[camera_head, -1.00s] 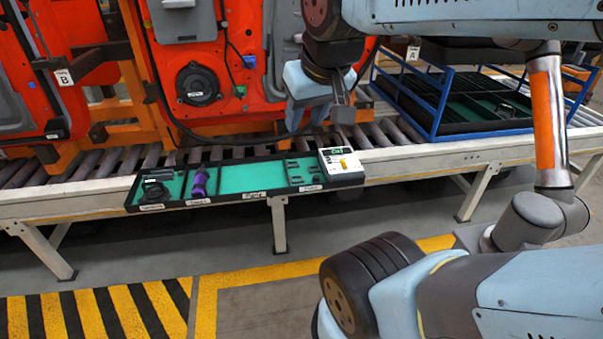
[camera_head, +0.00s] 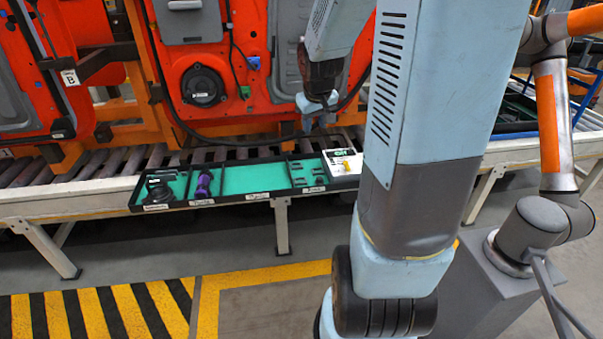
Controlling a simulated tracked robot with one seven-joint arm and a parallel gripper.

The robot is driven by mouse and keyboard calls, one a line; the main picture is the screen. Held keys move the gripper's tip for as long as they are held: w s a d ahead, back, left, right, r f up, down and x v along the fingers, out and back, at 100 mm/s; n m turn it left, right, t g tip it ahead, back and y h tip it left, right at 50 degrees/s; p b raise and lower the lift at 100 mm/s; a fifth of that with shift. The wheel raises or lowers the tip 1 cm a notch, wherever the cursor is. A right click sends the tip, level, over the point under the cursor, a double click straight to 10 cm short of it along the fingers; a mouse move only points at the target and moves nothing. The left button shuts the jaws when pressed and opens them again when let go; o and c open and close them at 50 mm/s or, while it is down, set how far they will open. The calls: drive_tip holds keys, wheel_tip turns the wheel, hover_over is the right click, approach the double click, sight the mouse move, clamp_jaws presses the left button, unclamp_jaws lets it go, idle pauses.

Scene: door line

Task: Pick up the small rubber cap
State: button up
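My gripper (camera_head: 319,122) hangs above the right part of the parts tray (camera_head: 262,197), in front of the orange door. Its two light blue fingers point down and look apart, with nothing seen between them. Several small black parts (camera_head: 299,174) lie in the tray's right green compartment, below my gripper. A small dark piece (camera_head: 319,180) at the front of that compartment could be the rubber cap, but it is too small to tell.
The tray also holds black coiled parts (camera_head: 158,190) and a purple part (camera_head: 203,185). A white box (camera_head: 341,162) with a yellow item stands at its right end. Orange door panels (camera_head: 205,45) rise behind the roller conveyor (camera_head: 85,165). My arm hides much of the right side.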

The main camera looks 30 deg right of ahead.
drive_tip(key=y, duration=0.2)
approach(319, 178)
drive_tip(key=x, duration=0.3)
drive_tip(key=shift+a, duration=0.15)
drive_tip(key=shift+x, duration=2.8)
drive_tip(key=shift+d, duration=0.25)
drive_tip(key=shift+c, duration=0.5)
clamp_jaws()
